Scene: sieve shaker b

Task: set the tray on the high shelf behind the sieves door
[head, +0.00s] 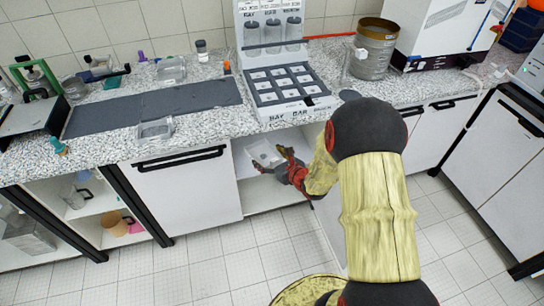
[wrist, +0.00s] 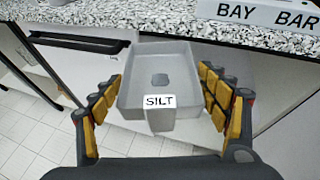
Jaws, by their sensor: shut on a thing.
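The pale grey tray (head: 264,152) has a white label reading SILT and is in the opening of the cupboard under the counter. It fills the middle of the wrist view (wrist: 158,62), its labelled end towards me. My gripper (head: 288,163) is shut on the tray, with its fingers (wrist: 160,85) along both sides. The white high shelf (head: 248,166) shows partly around the tray. I cannot tell whether the tray touches it. The cupboard's white door (head: 327,228) stands open to the right, partly hidden by my arm.
The speckled counter edge (wrist: 230,30) runs just above and beyond the tray. A rack with BAY and BAR lettering (head: 290,112) stands above the opening. A closed cupboard with a black handle (head: 185,185) is left. The lower space (head: 265,197) looks empty.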

